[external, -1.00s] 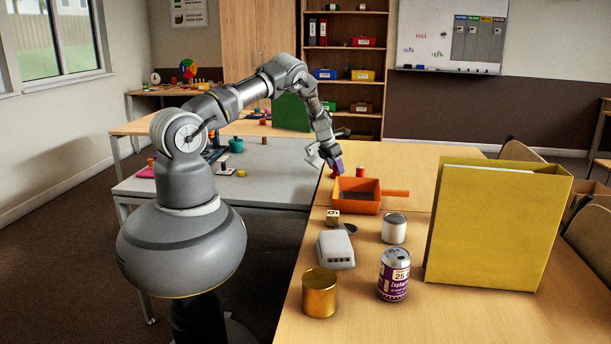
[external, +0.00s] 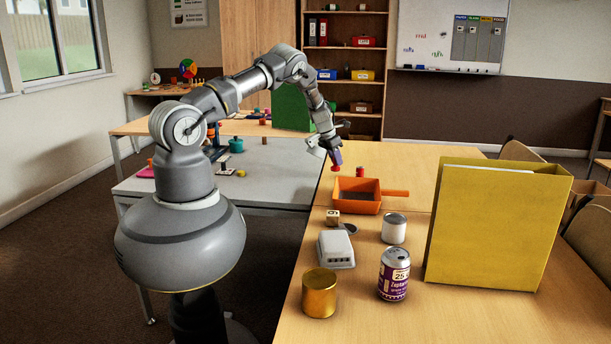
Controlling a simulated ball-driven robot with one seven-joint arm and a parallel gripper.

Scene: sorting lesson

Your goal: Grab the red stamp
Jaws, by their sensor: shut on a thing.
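My gripper (external: 329,151) is shut on a small stamp (external: 336,160) with a purple upper part and a red lower end. It holds the stamp in the air above the wooden table, just behind the left end of the orange dustpan. The fingers hide part of the stamp's upper body. A small red object (external: 360,172) stands on the table to the right of the held stamp, behind the dustpan; it is too small to tell what it is.
The orange dustpan (external: 346,208) lies close in front. Nearer are a wooden number block (external: 332,217), a white box (external: 336,249), a white can (external: 394,228), a gold tin (external: 319,293), a purple can (external: 394,275) and a tall yellow folder (external: 490,230).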

